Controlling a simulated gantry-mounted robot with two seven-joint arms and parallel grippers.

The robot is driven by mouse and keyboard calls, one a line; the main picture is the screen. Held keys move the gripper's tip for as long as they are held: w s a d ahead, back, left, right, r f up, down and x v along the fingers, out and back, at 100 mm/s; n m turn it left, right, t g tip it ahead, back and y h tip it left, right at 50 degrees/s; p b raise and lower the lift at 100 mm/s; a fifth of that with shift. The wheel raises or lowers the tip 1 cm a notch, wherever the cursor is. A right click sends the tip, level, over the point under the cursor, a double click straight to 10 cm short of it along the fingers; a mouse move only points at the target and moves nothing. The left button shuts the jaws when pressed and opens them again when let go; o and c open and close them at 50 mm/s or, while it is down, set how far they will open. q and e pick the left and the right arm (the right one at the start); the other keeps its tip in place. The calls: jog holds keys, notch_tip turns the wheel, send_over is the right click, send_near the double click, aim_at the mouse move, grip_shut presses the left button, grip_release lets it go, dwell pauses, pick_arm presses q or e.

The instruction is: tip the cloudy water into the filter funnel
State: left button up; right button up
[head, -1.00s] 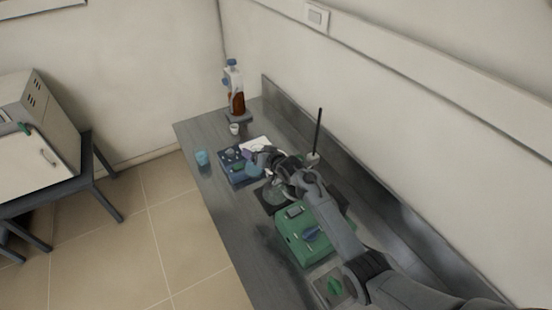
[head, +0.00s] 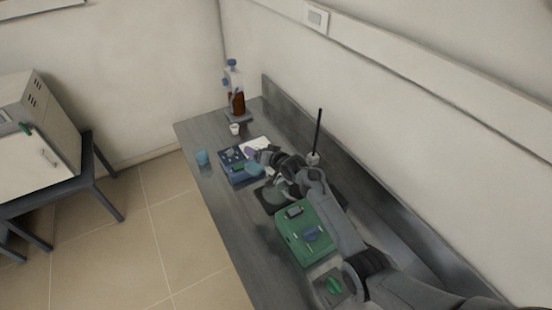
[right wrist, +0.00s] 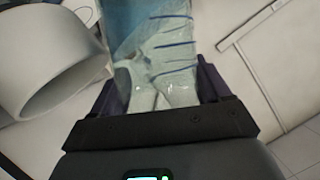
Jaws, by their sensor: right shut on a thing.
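My right gripper (head: 262,156) is over the bench, at the far end of the arm from the lower right. In the right wrist view its dark jaws (right wrist: 160,105) are shut on a clear beaker (right wrist: 165,60) with blue graduation lines and a bluish, cloudy content. The beaker also shows in the head view as a pale blue shape (head: 252,168), small and partly covered. A large white cylinder with an open rim (right wrist: 55,60) is close beside the beaker in the right wrist view, apart from it; I cannot tell whether it is the filter funnel. My left gripper is out of view.
A blue tray (head: 226,156) lies under the gripper area. A blue cup (head: 202,158), a white cup (head: 235,129) and a brown-filled bottle (head: 236,102) stand farther off. A green box (head: 290,240) and a stand's black rod (head: 318,132) are near my arm.

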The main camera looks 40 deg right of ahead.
jog(key=shift+d+r+m+y+p, duration=0.5)
jog(key=shift+d+m, duration=0.15)
jog(key=shift+m, duration=0.35)
dwell(1.4)
jog(key=shift+s, duration=0.1)
dwell(0.4)
jog(key=shift+m+t, duration=0.3)
jog(key=shift+d+r+m+t+y, duration=0.25)
jog(key=shift+r+m+t+y, duration=0.2)
jog(key=shift+m, duration=0.45)
dwell(0.9)
jog(key=shift+s+d+r+m+t+y+b, duration=0.15)
jog(key=shift+d+m+t+y, duration=0.15)
jog(key=shift+m, duration=0.5)
jog(key=shift+w+d+r+m+t+y+b, duration=0.1)
jog(key=shift+d+m+t+y+b, duration=0.2)
jog(key=shift+m, duration=0.5)
dwell(1.4)
